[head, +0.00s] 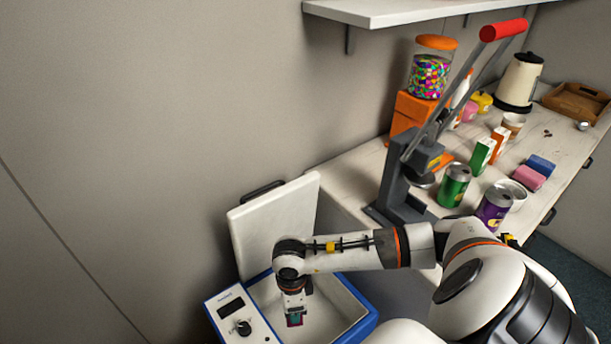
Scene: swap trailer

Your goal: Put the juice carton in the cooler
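The cooler (357,332) is a white box with a blue rim, at the bottom centre of the head view. Its white lid (275,222) stands open at the back. My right gripper (295,319) points down inside the cooler's opening. A small teal and reddish patch shows at its fingertips; I cannot tell whether it is a held object or part of the gripper. A green carton (482,157) and an orange carton (499,141) stand on the counter; I cannot tell which is juice. My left gripper is not in view.
The counter (350,168) holds a grey press (402,190) with a red handle, a candy dispenser (430,68), a green can (454,186), a purple can (494,207), a kettle (520,80) and a wooden tray (576,100). A shelf (385,10) hangs above.

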